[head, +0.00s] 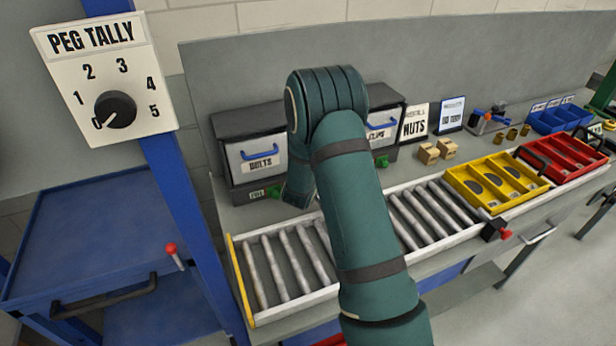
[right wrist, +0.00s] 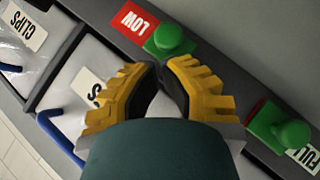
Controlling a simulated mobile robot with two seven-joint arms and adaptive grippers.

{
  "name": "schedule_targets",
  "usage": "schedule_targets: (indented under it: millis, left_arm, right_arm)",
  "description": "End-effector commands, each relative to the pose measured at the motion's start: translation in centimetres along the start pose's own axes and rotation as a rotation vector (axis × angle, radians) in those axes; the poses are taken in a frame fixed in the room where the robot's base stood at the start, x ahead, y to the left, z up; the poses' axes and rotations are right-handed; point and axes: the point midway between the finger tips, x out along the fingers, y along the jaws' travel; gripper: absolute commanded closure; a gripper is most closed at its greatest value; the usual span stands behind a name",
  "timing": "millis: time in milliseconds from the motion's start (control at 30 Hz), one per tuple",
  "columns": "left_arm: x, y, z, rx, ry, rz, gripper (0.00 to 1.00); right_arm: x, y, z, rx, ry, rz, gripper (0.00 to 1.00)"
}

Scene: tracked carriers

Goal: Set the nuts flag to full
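The nuts flag is a green slider with a round knob (right wrist: 172,38) on the ledge; a red LOW plate (right wrist: 133,20) is uncovered beside it. The slider hides whatever is on its other side. My right gripper (right wrist: 161,76) has its yellow and black fingertips together, with nothing visible between them, just short of this knob. I cannot tell if they touch it. The nuts bin (right wrist: 75,120) lies beside the gripper, its label partly hidden by a finger. In the head view my green right arm (head: 355,200) hides the nuts bin, its flag and the gripper. My left gripper is not in view.
The bolts flag's green knob (right wrist: 291,134) sits beside a white FULL label (right wrist: 305,156). The bolts bin (head: 258,158) and clips bin (head: 381,130) flank my arm. A roller track (head: 285,265) runs in front. A NUTS card (head: 415,121) stands right of the bins.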

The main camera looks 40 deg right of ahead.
Motion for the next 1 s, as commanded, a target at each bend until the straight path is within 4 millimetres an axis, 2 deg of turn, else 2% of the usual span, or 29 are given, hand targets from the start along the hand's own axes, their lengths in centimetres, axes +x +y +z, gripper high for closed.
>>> schedule_targets:
  millis: [367, 600, 1000]
  left_arm:
    - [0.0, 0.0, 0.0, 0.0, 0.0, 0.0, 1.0]
    - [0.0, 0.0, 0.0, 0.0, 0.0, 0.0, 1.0]
    - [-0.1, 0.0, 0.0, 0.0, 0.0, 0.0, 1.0]
  right_arm:
    - [0.1, 0.0, 0.1, 0.0, 0.001, 0.0, 1.0]
    - [1.5, 2.0, 1.5, 0.0, -0.001, 0.002, 1.0]
    - [1.5, 2.1, 1.5, 0.0, 0.001, 0.0, 1.0]
